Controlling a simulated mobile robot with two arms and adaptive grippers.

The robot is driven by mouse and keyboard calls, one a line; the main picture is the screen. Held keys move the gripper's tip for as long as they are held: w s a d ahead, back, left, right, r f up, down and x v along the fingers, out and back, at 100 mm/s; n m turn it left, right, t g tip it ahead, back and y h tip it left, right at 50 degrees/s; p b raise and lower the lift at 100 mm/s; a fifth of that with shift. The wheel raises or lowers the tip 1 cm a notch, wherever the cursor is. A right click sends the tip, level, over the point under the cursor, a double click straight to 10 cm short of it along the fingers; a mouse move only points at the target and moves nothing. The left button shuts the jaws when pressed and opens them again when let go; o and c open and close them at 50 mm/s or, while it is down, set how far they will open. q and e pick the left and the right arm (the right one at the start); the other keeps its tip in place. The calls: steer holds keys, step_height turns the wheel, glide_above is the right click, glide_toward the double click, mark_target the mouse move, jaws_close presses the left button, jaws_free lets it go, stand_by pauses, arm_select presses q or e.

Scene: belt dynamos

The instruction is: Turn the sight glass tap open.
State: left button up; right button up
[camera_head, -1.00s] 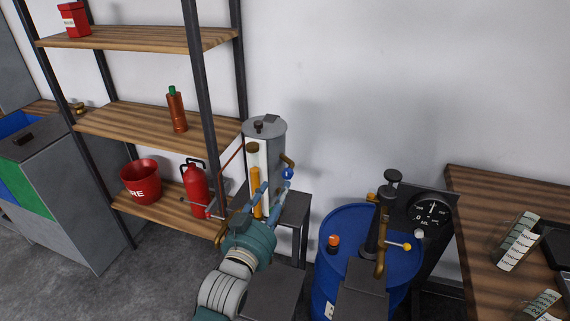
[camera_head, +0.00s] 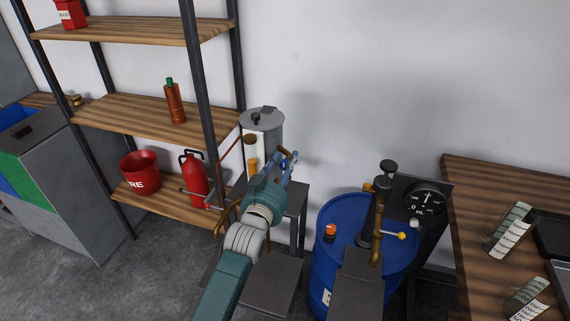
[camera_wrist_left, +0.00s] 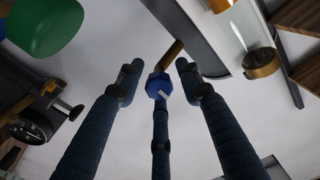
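The grey cylindrical tank (camera_head: 264,122) stands by the wall, right of the shelf. Its sight glass (camera_head: 253,166) is an upright tube with an orange lower part and a brown cap. The tap has a brass stem (camera_wrist_left: 172,52) and a blue knob (camera_wrist_left: 158,86) in the left wrist view. In the head view the knob (camera_head: 284,165) is mostly hidden by fingers. My left gripper (camera_head: 286,158) is open at the tap. In the wrist view its fingers (camera_wrist_left: 158,82) stand apart around the knob; the middle fingertip overlaps it, and I cannot tell whether they touch. My right gripper is out of view.
A blue barrel (camera_head: 340,220) with a pump and a dial gauge (camera_head: 427,200) stands right of the tank. A shelf with a red extinguisher (camera_head: 196,178) and a red bucket (camera_head: 140,172) is at the left. A wooden table (camera_head: 480,210) is at the right.

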arm_select(q)
jaws_close()
steer(key=shift+r+m, duration=0.1)
steer(key=shift+m, duration=1.4)
steer(key=m, duration=0.4)
steer(key=shift+d+p, duration=0.1)
steer(key=shift+p, duration=0.25)
steer(key=m, duration=1)
steer(key=shift+m, duration=0.4)
steer(key=shift+o, duration=1.8)
jaws_free()
steer(key=shift+d, duration=0.1)
